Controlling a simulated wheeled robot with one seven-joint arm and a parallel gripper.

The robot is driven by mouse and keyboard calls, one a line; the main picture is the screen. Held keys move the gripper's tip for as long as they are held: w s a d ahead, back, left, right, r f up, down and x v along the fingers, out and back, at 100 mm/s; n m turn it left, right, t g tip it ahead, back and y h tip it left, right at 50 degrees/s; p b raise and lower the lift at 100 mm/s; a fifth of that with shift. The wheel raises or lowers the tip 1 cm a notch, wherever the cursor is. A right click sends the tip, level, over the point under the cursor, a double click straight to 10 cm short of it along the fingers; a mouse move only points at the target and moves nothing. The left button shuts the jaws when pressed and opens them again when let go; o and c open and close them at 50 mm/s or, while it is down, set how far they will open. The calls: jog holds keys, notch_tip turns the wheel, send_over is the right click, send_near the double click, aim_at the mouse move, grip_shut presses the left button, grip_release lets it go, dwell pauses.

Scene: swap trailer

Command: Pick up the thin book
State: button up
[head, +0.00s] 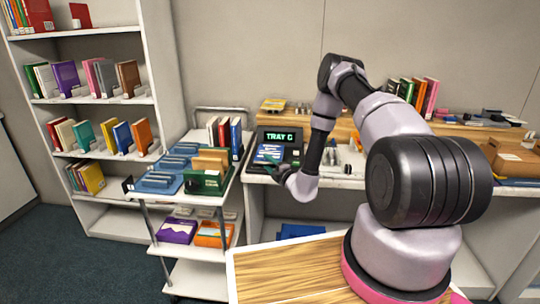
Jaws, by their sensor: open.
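My gripper (274,171) is at the end of my arm, low over the counter by the cart's right edge. It is small and dark in this view. It looks open, and I see nothing held in it. A thin, flat book with a blue and white cover (268,153) lies just behind and above the gripper in the picture, in front of a dark screen reading "TRAY C" (280,136). I cannot tell whether the gripper touches this book. Whether it is the task's thin book is also unclear from this view.
A white cart (160,222) left of the gripper carries blue and green trays (157,183) and upright books (224,133). A bookshelf (100,108) stands farther left. More books (413,94) stand on the back counter. My arm hides part of the counter.

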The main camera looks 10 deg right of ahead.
aim_at(264, 159)
jog(key=x, duration=0.3)
jog(key=shift+w, duration=0.25)
jog(key=shift+c, duration=0.3)
grip_shut()
jog(key=shift+r, duration=0.15)
